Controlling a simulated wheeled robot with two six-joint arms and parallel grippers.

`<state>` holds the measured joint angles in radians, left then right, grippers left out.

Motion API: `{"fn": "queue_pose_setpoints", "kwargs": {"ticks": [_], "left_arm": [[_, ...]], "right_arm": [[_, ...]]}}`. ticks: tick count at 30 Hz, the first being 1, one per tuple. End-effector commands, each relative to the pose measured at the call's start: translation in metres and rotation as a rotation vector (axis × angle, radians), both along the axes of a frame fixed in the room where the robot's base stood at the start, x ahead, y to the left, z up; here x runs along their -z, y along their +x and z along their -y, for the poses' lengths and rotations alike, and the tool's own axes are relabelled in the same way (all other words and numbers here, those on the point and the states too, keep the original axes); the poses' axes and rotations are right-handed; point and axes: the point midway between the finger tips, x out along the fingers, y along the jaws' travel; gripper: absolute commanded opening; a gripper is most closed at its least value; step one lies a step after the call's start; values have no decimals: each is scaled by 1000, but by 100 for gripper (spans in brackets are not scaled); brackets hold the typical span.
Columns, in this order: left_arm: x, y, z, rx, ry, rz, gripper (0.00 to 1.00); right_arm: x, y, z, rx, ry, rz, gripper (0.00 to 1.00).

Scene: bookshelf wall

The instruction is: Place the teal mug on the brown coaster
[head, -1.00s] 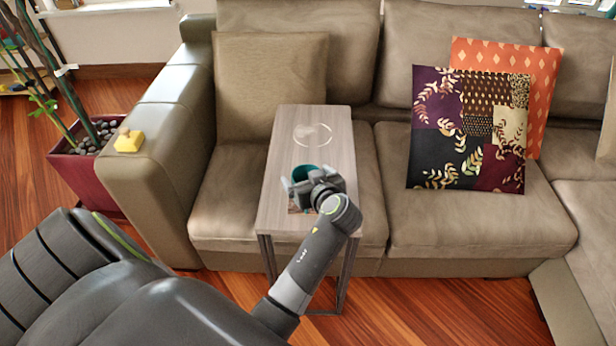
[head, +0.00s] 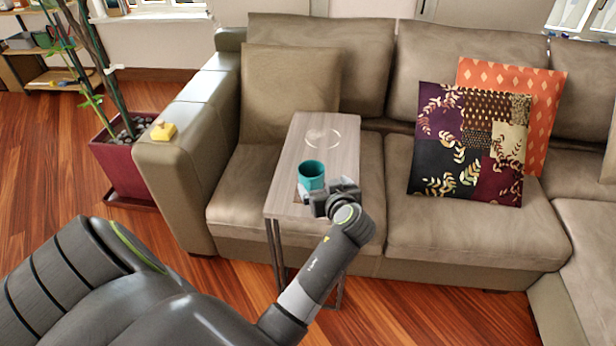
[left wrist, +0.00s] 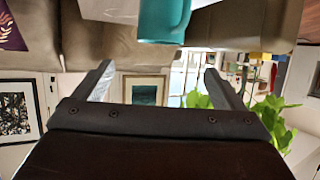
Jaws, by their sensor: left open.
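The teal mug (head: 311,174) stands upright on the narrow wood-grain side table (head: 296,160). It also shows at the top of the left wrist view (left wrist: 162,20), which is upside down. My left gripper (head: 318,193) is at the near side of the mug, over the table's near end. Its two fingers (left wrist: 156,82) are spread with nothing between them, and the mug lies beyond the tips. A thin brown edge, perhaps the coaster (head: 297,199), shows beside the gripper. The gripper and mug hide most of that spot, so I cannot tell whether the mug rests on it.
A pale ring (head: 323,138) marks the table's far part, which is otherwise clear. The sofa (head: 430,235) surrounds the table, with patterned cushions (head: 465,150) on the right. A yellow object (head: 163,131) sits on the armrest. A potted plant (head: 125,165) stands left.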

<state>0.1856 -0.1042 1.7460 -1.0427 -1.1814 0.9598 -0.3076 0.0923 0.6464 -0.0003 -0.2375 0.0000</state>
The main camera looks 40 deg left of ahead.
Motion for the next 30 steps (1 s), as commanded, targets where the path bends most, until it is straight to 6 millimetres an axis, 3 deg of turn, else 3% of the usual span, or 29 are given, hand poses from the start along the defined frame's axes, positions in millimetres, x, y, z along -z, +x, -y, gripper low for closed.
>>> {"fn": "queue_pose_setpoints", "kwargs": {"ticks": [11, 20, 23, 24, 28, 30], "left_arm": [[6, -1, 0, 48, 1, -14, 91], [54, -15, 17, 452, 22, -81, 91], [96, -30, 25, 578, 19, -137, 91], [123, -39, 27, 618, 6, -181, 91], [198, -69, 30, 680, -45, -312, 91], [242, -95, 30, 704, -80, -394, 91]], "right_arm": [[1, 6, -17, 5, 21, 7, 36], [1, 1, -11, 4, 14, -1, 36], [1, 0, -9, 3, 11, -2, 36], [1, 0, -9, 3, 12, -3, 36], [1, 0, -7, 2, 9, -3, 36], [1, 0, -7, 2, 9, -3, 36]]}}
